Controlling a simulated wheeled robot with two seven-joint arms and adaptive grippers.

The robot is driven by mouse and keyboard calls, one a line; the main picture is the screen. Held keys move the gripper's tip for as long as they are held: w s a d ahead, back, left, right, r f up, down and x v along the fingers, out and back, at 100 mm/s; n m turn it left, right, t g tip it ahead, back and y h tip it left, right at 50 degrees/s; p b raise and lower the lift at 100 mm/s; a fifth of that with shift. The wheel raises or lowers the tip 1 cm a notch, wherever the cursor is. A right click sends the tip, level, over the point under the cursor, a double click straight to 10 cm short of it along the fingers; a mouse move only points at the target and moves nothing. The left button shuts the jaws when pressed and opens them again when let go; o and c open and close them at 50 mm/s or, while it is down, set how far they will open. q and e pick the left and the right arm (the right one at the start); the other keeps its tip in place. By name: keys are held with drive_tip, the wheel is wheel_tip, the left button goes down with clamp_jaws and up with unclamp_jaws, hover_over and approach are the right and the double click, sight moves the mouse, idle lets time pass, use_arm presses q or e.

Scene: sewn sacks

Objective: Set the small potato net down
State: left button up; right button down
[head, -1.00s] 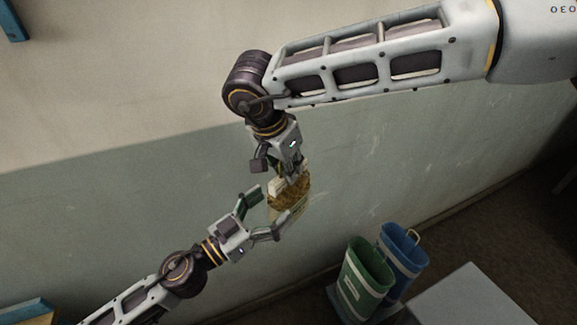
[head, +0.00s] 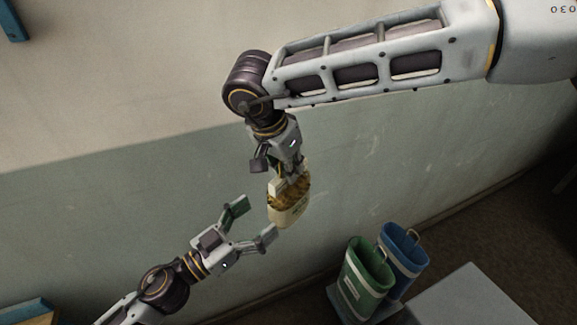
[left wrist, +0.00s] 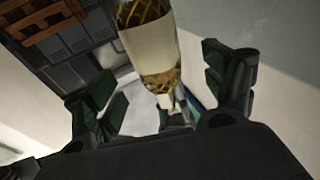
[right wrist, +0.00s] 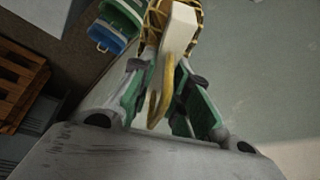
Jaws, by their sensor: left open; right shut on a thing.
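The small potato net (head: 289,207) is a yellow-brown net with a pale band, hanging below my right gripper (head: 286,175) in the head view. My right gripper is shut on its top; the right wrist view shows a pale tag and yellow loop (right wrist: 160,85) between the fingers. My left gripper (head: 256,222) is open and empty, just left of and below the net, apart from it. In the left wrist view the net (left wrist: 150,45) shows beyond the open fingers.
A green bin (head: 366,281) and a blue bin (head: 403,259) stand at the lower right, beside a grey surface (head: 468,300). A wooden pallet (right wrist: 15,90) shows in the right wrist view. The wall behind the grippers is plain.

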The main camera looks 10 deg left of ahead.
use_arm(q)
drive_tip(key=shift+v, duration=1.25)
